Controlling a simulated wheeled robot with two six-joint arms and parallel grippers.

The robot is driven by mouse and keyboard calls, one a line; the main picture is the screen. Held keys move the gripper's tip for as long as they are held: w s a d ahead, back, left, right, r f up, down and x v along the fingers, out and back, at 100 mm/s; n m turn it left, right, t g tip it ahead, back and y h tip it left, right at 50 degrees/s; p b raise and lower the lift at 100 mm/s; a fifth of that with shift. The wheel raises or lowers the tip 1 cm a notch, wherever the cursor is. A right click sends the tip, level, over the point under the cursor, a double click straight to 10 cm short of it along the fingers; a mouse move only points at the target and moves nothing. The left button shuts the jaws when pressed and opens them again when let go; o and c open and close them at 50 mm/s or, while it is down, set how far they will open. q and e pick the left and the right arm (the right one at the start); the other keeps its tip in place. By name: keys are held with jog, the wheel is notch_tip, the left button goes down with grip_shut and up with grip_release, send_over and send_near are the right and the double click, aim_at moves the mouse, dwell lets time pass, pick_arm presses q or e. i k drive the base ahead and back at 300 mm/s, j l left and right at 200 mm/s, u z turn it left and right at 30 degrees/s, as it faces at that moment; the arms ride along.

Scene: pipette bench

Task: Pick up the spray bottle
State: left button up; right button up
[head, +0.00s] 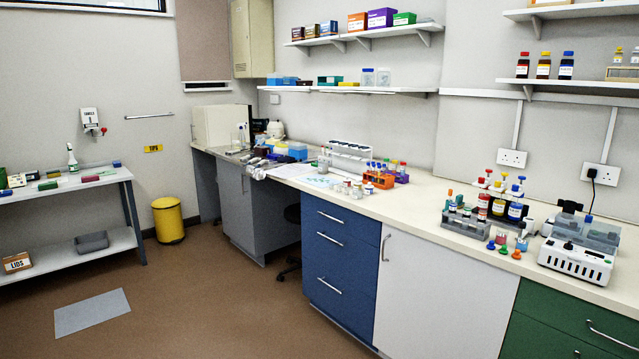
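Neither of my grippers shows in the head view.
Small coloured boxes lie around the bottle. A grey tray (91,242) and a LIDS box (17,262) sit on the lower shelf. A yellow bin (168,220) stands right of the table. A grey mat (92,312) lies on otherwise open floor. A long bench (440,215) fills the right.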

aim_at(241, 125)
jog(key=i+j+u, duration=0.25)
jog(key=i, duration=0.15)
jog(key=i+j+u, duration=0.2)
jog(key=i, duration=0.25)
jog(key=i+u, duration=0.35)
jog(key=i, duration=1.4)
jog(key=i+j, duration=0.1)
jog(key=i, duration=3.4)
jog(key=l+z, duration=0.05)
jog(key=l, duration=0.05)
